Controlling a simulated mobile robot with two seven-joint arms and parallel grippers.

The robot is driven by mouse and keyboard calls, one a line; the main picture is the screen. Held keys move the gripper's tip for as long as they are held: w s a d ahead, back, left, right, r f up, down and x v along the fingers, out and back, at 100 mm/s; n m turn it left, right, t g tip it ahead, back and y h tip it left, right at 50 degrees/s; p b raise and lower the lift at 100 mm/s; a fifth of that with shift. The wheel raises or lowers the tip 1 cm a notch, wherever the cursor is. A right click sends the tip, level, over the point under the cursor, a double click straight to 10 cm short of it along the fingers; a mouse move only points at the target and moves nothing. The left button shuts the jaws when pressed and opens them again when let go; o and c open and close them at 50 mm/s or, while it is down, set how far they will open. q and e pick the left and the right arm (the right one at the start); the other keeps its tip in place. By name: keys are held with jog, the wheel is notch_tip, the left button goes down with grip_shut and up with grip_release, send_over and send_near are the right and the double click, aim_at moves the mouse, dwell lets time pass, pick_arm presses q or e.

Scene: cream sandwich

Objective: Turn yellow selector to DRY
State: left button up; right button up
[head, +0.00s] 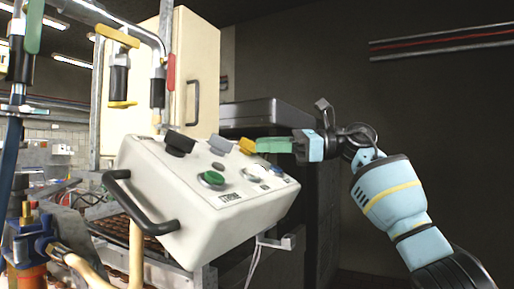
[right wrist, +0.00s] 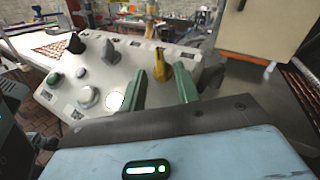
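The yellow selector (head: 246,146) is at the upper right of the sloped face of a cream control box (head: 150,170). In the right wrist view the selector (right wrist: 159,64) stands upright in the picture, at the level of my fingertips. My right gripper (head: 262,146) reaches in from the right with its green fingers at the selector. In the right wrist view the gripper (right wrist: 160,70) is open, with one finger on each side of the selector and a gap showing at both sides. The label DRY cannot be read. My left gripper is not in view.
A black knob (head: 180,143), a grey knob (head: 220,145) and a green button (head: 212,178) share the box face. A black handle (head: 140,205) is on its left side. A cream cabinet (head: 195,75) stands behind. Metal fittings hang at upper left. The right side is open.

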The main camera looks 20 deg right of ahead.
jog(key=v, duration=0.4)
jog(key=shift+w+d+f, duration=0.1)
jog(key=shift+w+f, duration=0.1)
jog(key=shift+f, duration=0.05)
jog(key=shift+s+d+r+b, duration=0.1)
jog(key=shift+s+d+b, duration=0.2)
jog(key=shift+d, duration=0.1)
